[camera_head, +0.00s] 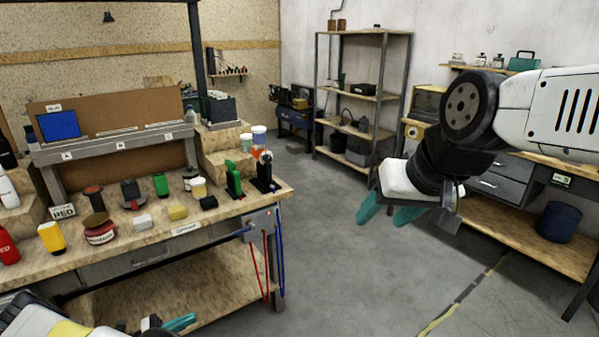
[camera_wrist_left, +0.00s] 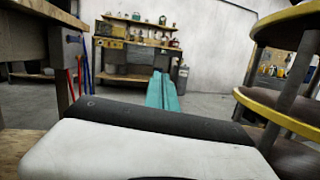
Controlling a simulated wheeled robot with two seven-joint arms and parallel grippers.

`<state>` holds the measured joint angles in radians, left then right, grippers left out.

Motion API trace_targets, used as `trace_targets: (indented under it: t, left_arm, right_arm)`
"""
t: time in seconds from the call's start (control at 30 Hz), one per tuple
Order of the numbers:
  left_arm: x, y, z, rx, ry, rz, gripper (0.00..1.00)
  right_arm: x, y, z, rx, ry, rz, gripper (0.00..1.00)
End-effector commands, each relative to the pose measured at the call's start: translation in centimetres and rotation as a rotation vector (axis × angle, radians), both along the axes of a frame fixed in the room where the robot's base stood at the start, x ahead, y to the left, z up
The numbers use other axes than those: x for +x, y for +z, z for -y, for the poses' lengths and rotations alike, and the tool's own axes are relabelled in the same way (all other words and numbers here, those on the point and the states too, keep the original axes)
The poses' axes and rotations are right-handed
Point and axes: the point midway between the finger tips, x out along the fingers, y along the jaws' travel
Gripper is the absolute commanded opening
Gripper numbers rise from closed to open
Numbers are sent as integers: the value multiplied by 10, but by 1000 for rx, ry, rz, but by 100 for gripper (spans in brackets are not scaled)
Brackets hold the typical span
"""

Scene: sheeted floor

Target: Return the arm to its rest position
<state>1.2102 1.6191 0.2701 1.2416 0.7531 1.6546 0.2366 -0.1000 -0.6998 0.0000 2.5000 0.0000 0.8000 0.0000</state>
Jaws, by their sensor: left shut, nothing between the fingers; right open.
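My left gripper (camera_head: 180,323) shows at the bottom left of the head view, low in front of the workbench (camera_head: 215,233). Its teal fingers are closed together with nothing between them, and they also show in the left wrist view (camera_wrist_left: 162,95), pointing out over open floor. My right gripper (camera_head: 390,212) hangs over the floor at the right of the head view. Its teal fingers are apart and empty. My right arm comes in from the upper right.
A shelf rack (camera_head: 361,95) stands at the back. The floor (camera_head: 330,250) between is clear. A round-tiered stand (camera_wrist_left: 275,115) is close at right in the wrist view.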

Motion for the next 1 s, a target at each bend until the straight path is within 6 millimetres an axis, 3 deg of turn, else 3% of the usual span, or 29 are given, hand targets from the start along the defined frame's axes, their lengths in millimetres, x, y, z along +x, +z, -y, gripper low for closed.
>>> trace_targets:
  t: [0.27, 0.6, 0.83, 1.0]
  left_arm:
    - [23, 55, 10, 204, -179, 36, 0]
    - [46, 175, 52, 656, -514, 177, 0]
    - [39, 258, 88, 972, -693, 340, 0]
    - [22, 314, 115, 1195, -790, 492, 0]
  right_arm:
    - [0, 0, 0, 0, 0, 0, 54]
    - [0, 0, 0, 0, 0, 0, 54]
    - [0, 0, 0, 0, 0, 0, 54]
    - [0, 0, 0, 0, 0, 0, 54]
